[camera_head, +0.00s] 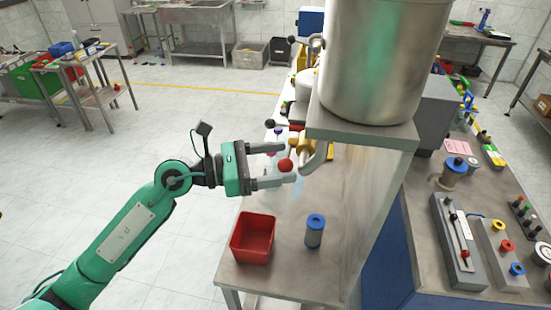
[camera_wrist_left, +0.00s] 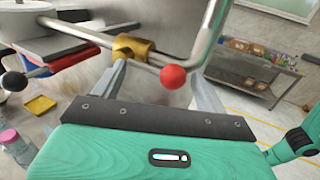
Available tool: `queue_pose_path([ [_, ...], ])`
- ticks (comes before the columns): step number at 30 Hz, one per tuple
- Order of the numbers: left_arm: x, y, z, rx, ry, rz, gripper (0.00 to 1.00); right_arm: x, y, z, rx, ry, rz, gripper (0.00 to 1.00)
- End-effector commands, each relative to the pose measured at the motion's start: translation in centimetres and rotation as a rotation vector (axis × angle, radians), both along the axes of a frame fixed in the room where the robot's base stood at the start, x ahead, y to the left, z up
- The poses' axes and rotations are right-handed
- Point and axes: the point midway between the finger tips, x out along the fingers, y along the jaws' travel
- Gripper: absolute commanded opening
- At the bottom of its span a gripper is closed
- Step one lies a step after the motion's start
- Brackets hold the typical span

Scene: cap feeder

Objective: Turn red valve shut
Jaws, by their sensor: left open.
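The red ball knob (camera_head: 285,165) of the valve sits beside a brass valve body (camera_head: 302,146) on a pipe under the big steel tank (camera_head: 380,60). My left gripper (camera_head: 289,163) is open, with one finger on either side of the red knob in the head view. In the left wrist view the red knob (camera_wrist_left: 173,77) shows between the two open fingers, just beyond the palm, and the brass body (camera_wrist_left: 133,48) is behind the left finger. Whether a finger touches the knob, I cannot tell. My right gripper is not in view.
A red bin (camera_head: 253,238) and a blue-capped container (camera_head: 315,231) stand on the bench below the gripper. The tank's steel shelf (camera_head: 362,130) is close on the right. A black ball knob (camera_wrist_left: 14,81) shows at left in the wrist view. Floor to the left is open.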

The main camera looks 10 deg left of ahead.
Motion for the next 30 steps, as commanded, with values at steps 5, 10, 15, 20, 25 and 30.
queue_pose_path([
  [5, 0.0, 0.0, 0.0, 0.000, 0.000, 0.000, 0.55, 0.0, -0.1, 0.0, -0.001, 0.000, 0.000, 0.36],
  [10, 0.0, 0.0, 0.0, 0.000, 0.001, -0.001, 0.22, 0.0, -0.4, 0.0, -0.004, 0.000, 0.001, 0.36],
  [15, 0.0, 0.0, 0.0, -0.001, 0.001, -0.001, 0.07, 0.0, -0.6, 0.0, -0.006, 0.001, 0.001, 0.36],
  [20, 0.0, 0.0, 0.1, -0.001, 0.001, 0.000, 0.05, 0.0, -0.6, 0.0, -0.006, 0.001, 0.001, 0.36],
  [25, 0.0, 0.1, 0.1, -0.003, 0.001, 0.001, 0.05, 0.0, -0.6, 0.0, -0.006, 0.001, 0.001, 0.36],
  [30, 0.1, 1.1, 0.2, -0.001, 0.023, 0.003, 0.05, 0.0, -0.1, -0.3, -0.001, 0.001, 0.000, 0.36],
])
